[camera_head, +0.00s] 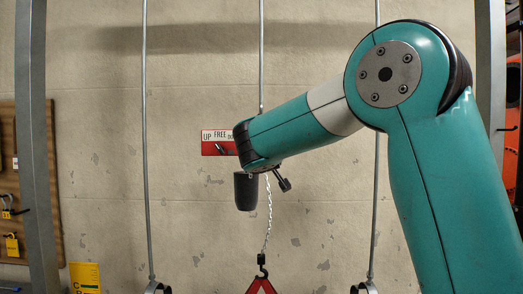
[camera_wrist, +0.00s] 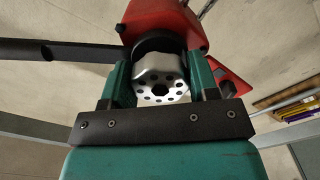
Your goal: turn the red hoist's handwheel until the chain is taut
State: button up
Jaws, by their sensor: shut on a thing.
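The red hoist (camera_wrist: 165,20) fills the top of the wrist view. Its silver handwheel (camera_wrist: 161,78), a round part with dark holes, faces me below a black collar. My gripper (camera_wrist: 159,82) has one green finger on each side of the handwheel and is shut on it. In the head view my arm hides the hoist and the gripper. The chain (camera_head: 268,205) hangs below my wrist, slightly slanted, down to a black hook (camera_head: 262,268) above a red piece (camera_head: 261,286) cut off by the frame.
A red "UP FREE" plate (camera_head: 216,142) is behind my wrist, partly covered. A black lever (camera_wrist: 65,52) reaches left from the hoist. Thin vertical rods (camera_head: 145,130) hang before the wall. A pegboard with yellow tags (camera_head: 12,245) is at left; a yellow sign (camera_head: 84,277) stands low.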

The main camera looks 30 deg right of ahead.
jog(key=shift+f+b, duration=0.1)
jog(key=shift+b, duration=0.25)
jog(key=m+b, duration=0.1)
jog(key=b, duration=0.1)
jog(key=m+b, duration=0.1)
jog(key=b, duration=0.1)
jog(key=shift+f+m, duration=0.3)
jog(key=m+b, duration=0.2)
jog(key=b, duration=0.2)
jog(key=shift+m, duration=0.4)
jog(key=m+b, duration=0.3)
jog(key=b, duration=0.1)
jog(key=shift+r, duration=0.1)
jog(key=shift+r+m+b, duration=0.2)
jog(key=shift+m+b, duration=1.55)
jog(key=shift+m, duration=0.35)
jog(key=o, duration=0.9)
jog(key=shift+r, duration=0.1)
